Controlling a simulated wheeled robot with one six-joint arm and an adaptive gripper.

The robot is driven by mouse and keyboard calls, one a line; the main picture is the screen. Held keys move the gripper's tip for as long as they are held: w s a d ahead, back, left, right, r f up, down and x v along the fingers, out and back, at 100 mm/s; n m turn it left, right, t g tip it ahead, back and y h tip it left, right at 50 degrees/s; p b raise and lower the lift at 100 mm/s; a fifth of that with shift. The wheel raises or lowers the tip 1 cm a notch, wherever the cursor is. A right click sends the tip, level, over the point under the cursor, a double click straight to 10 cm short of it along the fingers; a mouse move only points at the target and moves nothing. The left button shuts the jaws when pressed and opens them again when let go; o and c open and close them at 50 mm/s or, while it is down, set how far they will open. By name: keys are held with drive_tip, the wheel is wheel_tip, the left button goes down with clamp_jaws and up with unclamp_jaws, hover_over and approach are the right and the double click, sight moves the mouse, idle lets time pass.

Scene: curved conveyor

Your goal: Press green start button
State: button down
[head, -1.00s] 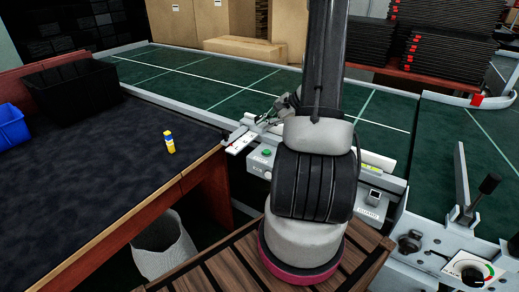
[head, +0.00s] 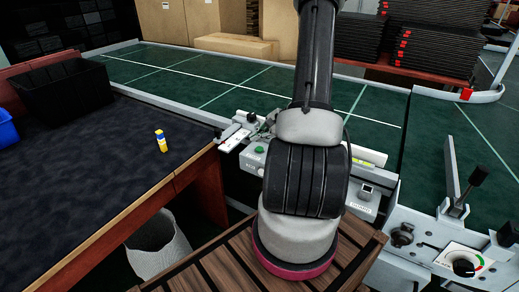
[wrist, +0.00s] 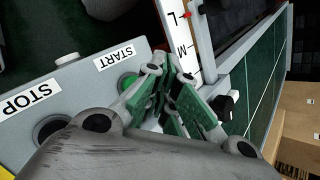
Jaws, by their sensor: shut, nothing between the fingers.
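The green start button (head: 259,149) is on the grey control box on the near side of the conveyor. In the wrist view the button (wrist: 127,82) sits next to the START label (wrist: 115,58) and is partly hidden by my gripper. My gripper (wrist: 178,88) is shut and empty, with its green-padded fingers close beside the button. I cannot tell whether it touches. In the head view my gripper (head: 266,122) is mostly hidden behind my arm.
A STOP label (wrist: 30,97) and a dark round button (wrist: 50,127) are on the same panel. A lettered white scale strip (wrist: 182,40) lies just beyond the fingers. A dark-topped table (head: 90,185) holds a yellow-and-blue bottle (head: 161,140) and a black bin (head: 65,88).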

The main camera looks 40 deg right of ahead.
sight(259, 150)
drive_tip(key=shift+f, duration=0.9)
drive_tip(key=shift+f, duration=0.1)
idle(0.8)
drive_tip(key=shift+f, duration=0.3)
drive_tip(key=shift+f, duration=0.4)
idle(0.5)
idle(0.3)
drive_tip(key=shift+r, duration=0.85)
drive_tip(key=shift+r, duration=2.5)
